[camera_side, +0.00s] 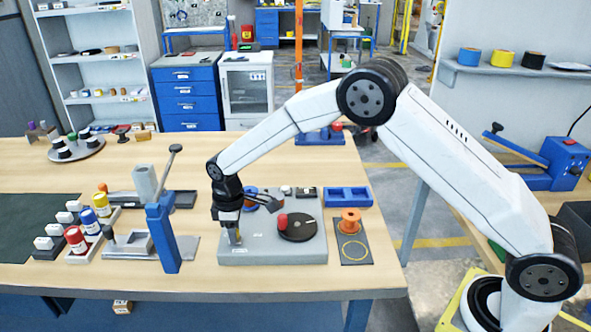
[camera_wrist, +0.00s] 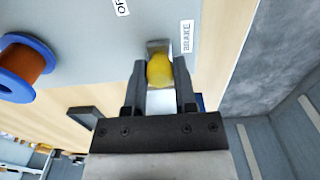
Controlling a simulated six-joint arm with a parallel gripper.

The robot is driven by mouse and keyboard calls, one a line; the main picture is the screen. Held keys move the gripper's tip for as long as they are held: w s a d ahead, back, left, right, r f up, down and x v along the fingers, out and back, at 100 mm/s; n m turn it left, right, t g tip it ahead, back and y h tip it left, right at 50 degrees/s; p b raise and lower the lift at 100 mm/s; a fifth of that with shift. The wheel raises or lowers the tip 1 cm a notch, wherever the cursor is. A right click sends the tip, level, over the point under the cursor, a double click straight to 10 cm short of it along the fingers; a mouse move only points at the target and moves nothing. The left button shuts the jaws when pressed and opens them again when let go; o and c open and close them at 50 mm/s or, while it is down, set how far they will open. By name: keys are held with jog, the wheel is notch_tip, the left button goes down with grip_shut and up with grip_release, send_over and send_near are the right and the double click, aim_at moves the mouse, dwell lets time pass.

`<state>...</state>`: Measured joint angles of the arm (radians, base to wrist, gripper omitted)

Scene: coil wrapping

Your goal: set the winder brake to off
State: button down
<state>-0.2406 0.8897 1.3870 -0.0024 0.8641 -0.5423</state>
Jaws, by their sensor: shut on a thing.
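The winder's grey base plate (camera_side: 280,257) stands on the wooden table, with a black turntable (camera_side: 303,232) carrying a red knob (camera_side: 282,220) on its right part. The brake lever's yellow tip (camera_wrist: 160,70) sits between the two fingers of my gripper (camera_wrist: 160,62), which is shut on it. A BRAKE label (camera_wrist: 186,37) lies beside the lever, and another label (camera_wrist: 121,7) is cut off at the top edge. In the side view my gripper (camera_side: 235,238) is low at the plate's front left and hides most of the lever.
A blue spool wound with orange (camera_wrist: 25,68) is close to the gripper in the wrist view. An orange spool (camera_side: 350,220) stands on a dark mat right of the plate, near a blue tray (camera_side: 347,197). A blue upright post (camera_side: 163,238) stands left of my gripper.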

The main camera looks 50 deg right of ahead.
aim_at(250, 243)
jog(key=shift+s+d, duration=1.2)
jog(key=shift+d, duration=0.05)
jog(key=shift+c, duration=2)
grip_release()
jog(key=shift+s, duration=0.1)
jog(key=shift+r, duration=0.1)
jog(key=shift+r, duration=0.5)
notch_tip(250, 243, up, 7)
jog(key=shift+f, duration=0.15)
